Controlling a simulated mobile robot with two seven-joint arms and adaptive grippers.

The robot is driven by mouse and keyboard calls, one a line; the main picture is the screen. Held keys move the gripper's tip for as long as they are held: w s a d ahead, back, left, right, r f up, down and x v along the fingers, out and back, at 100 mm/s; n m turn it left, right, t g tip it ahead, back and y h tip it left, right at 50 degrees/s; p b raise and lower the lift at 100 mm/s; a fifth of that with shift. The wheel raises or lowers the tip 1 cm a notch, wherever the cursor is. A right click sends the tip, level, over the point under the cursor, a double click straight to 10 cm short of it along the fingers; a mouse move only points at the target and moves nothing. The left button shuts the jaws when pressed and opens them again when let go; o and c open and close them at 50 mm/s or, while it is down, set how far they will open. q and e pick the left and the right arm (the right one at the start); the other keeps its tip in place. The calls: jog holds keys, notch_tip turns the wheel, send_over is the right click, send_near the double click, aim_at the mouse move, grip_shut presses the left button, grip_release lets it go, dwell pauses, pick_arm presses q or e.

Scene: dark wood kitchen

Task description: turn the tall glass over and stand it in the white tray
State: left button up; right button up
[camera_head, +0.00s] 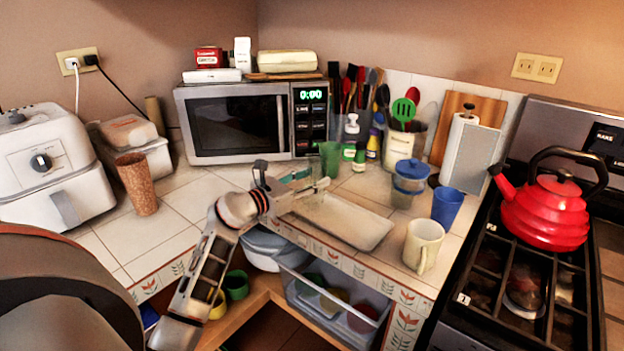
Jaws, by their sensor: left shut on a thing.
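The tall glass (329,158) looks green and stands roughly upright near the middle of the counter, behind the white tray. My left gripper (324,184) reaches in from the lower left, over the tray's back left part. Its jaws are shut at the glass's lower end; the contact itself is small and partly hidden by the fingers. The white tray (362,232) is shallow and rectangular and lies near the counter's front edge. Its visible part looks empty; the gripper covers its back left corner. My right gripper is not in view.
A cream mug (422,246), a blue cup (447,207) and a blue-lidded container (409,180) stand right of the tray. A brown tumbler (137,184) stands at left. Bottles (351,130) and the microwave (250,121) are behind. A red kettle (545,210) sits on the stove.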

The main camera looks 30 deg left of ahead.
pick_arm(q)
jog(key=shift+f+b, duration=0.4)
jog(key=shift+f, duration=0.3)
jog(key=o, duration=1.5)
jog(key=shift+f, duration=0.1)
jog(key=v, duration=1.2)
